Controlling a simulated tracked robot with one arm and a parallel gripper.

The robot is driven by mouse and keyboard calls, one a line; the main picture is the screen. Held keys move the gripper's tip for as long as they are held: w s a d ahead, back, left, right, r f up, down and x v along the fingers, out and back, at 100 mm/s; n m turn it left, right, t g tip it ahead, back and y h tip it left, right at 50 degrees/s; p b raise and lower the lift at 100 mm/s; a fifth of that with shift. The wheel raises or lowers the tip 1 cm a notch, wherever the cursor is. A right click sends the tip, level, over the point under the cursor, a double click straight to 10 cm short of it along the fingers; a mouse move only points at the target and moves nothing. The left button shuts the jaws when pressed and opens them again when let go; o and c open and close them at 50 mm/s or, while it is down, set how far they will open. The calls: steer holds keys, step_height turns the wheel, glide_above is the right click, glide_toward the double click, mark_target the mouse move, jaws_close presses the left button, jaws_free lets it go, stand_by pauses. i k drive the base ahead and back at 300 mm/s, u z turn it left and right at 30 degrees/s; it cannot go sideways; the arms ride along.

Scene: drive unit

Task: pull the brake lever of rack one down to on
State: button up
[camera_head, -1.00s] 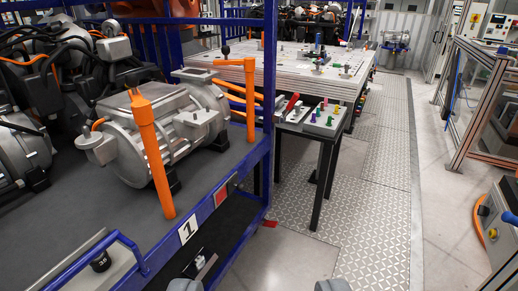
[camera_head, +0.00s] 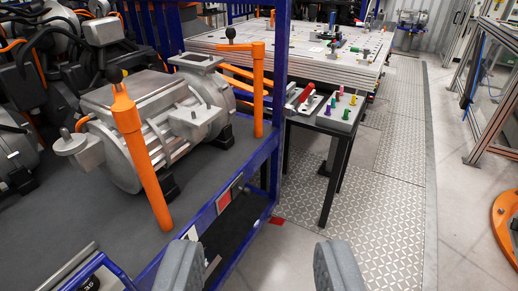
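The blue rack (camera_head: 215,222) carries a grey drive unit (camera_head: 150,112) on its dark shelf. A white label, which showed a 1 earlier, is mostly hidden behind my left finger. A red and white plate (camera_head: 230,196) sits on the rack's front rail. A small dark and white fitting (camera_head: 212,264) shows below the rail, partly hidden by my left finger. I cannot tell whether it is the brake lever or its on mark. My gripper (camera_head: 258,268) is open and empty, its two grey fingers wide apart in front of the rack's front edge.
Two orange posts (camera_head: 143,165) (camera_head: 258,90) with black knobs stand on the rack. A small table (camera_head: 328,118) with a red handle and coloured pegs stands beyond. Metal floor plates (camera_head: 375,215) on the right are clear. An orange ring-shaped part (camera_head: 506,225) is at the right edge.

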mark_target(310, 86)
steer(key=z, duration=0.05)
steer(key=i, duration=2.15)
steer(key=z, duration=0.35)
